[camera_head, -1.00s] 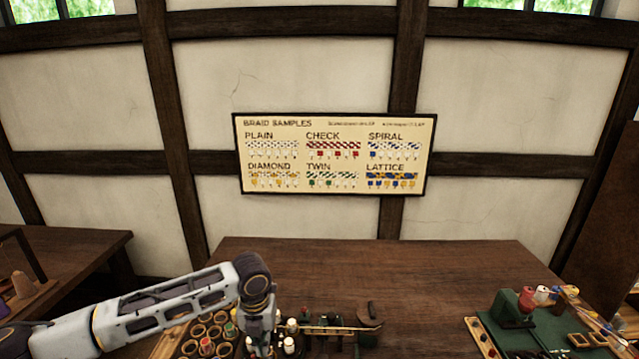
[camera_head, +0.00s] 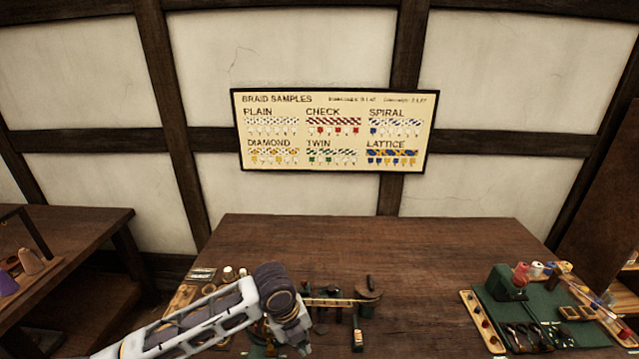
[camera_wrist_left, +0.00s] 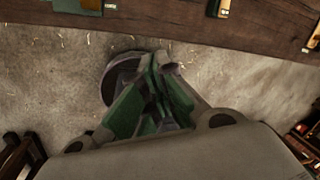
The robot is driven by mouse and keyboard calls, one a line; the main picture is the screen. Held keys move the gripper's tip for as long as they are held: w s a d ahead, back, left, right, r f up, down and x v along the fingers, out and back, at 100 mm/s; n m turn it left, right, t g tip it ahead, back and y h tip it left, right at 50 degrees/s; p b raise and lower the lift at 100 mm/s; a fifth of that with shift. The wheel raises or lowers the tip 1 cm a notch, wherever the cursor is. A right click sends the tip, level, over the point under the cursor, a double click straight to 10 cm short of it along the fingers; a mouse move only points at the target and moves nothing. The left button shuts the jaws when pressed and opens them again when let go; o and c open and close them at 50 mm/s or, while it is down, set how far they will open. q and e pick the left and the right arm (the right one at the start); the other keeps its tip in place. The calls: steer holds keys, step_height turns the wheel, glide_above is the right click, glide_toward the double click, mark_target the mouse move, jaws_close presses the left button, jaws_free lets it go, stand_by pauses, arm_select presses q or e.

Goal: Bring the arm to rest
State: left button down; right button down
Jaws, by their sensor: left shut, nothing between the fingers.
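My left arm (camera_head: 205,318) comes in from the lower left of the head view, with its wrist over the front part of the dark wooden table (camera_head: 400,248). In the left wrist view my left gripper (camera_wrist_left: 166,66) is shut and empty. Its green fingers are together above the grey floor, just off the table's edge. In the head view the fingers are mostly hidden by the wrist and the picture's lower edge. My right arm and gripper are not in view.
A wooden holder with dark tools (camera_head: 340,301) lies right of my wrist. A green-topped work board (camera_head: 545,310) with spools stands at the right. A second table (camera_head: 75,235) is at the left. The table's back middle is clear.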

arm_select(q)
steer(key=s+d+n+t+h, duration=0.1)
steer(key=s+d+n+h, duration=0.2)
steer(key=n, duration=0.5)
steer(key=s+a+f+n+t+y, duration=0.1)
steer(key=s+a+f+n+y, duration=0.1)
steer(key=s+a+n, duration=0.35)
steer(key=s+a+f+n+y, duration=0.1)
steer(key=s+a+n, duration=0.1)
steer(key=a+n, duration=0.65)
steer(key=s+a+f+n+t+y, duration=0.1)
steer(key=s+a+f+n+y, duration=0.1)
steer(key=s+a+n, duration=0.35)
step_height(320, 180, down, 36)
steer(key=s+a+r+n+g+b, duration=0.1)
steer(key=n+g+b, duration=0.1)
steer(key=s+a+f+b, duration=0.1)
steer(key=s+a+f, duration=0.1)
steer(key=s+f, duration=0.8)
steer(key=s+a+f+b, duration=0.1)
steer(key=s+a+f, duration=0.1)
steer(key=s+f, duration=0.9)
steer(key=shift+s+a+f+m+g, duration=0.2)
steer(key=shift+s+f+m+g, duration=0.15)
steer(key=shift+s, duration=0.2)
